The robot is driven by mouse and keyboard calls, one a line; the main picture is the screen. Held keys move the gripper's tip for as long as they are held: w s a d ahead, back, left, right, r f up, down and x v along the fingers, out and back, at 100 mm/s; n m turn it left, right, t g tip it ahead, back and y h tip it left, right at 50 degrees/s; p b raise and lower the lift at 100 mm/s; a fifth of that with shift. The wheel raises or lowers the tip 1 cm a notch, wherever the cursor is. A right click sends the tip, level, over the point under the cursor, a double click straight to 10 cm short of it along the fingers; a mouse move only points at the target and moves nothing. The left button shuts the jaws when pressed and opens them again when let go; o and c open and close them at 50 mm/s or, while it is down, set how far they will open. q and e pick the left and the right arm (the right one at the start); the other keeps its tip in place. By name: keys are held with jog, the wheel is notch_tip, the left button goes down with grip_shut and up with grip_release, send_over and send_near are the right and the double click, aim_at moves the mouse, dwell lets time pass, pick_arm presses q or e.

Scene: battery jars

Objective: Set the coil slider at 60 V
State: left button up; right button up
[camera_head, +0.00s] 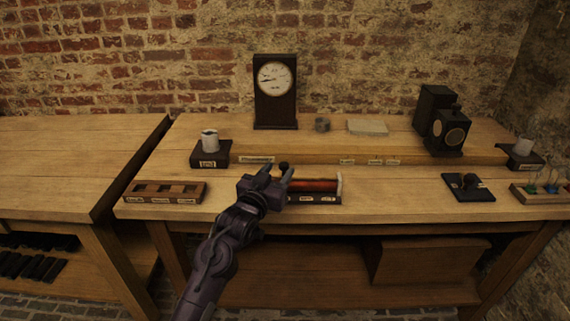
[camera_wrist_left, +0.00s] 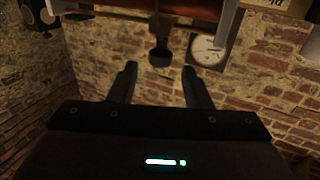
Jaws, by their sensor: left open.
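The coil (camera_head: 318,185) is a copper-red cylinder on a dark base with small pale labels, near the bench's front edge. The labels are too small to read surely. Its dark slider knob (camera_head: 284,165) stands at the coil's left part, partly behind my left gripper (camera_head: 279,174). In the left wrist view the coil (camera_wrist_left: 190,8) crosses the top, and the knob (camera_wrist_left: 160,56) hangs from a stem. The two fingers of my left gripper (camera_wrist_left: 160,78) are open, one on each side of the knob's line, with the knob just beyond the tips. My right gripper is not in view.
A dial meter (camera_head: 275,78) stands upright on the back ledge. A jar on a black block (camera_head: 210,153) and a wooden tray with compartments (camera_head: 165,191) are at left. A black switch base (camera_head: 468,187) lies at right. The bench between coil and switch is clear.

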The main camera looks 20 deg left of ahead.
aim_at(282, 167)
pick_arm(q)
jog(key=shift+w+d+f, duration=0.1)
jog(key=shift+w+d, duration=0.05)
jog(key=shift+w, duration=0.95)
jog(key=shift+w+d, duration=0.1)
jog(key=shift+w, duration=0.95)
jog(key=shift+c, duration=0.4)
grip_shut()
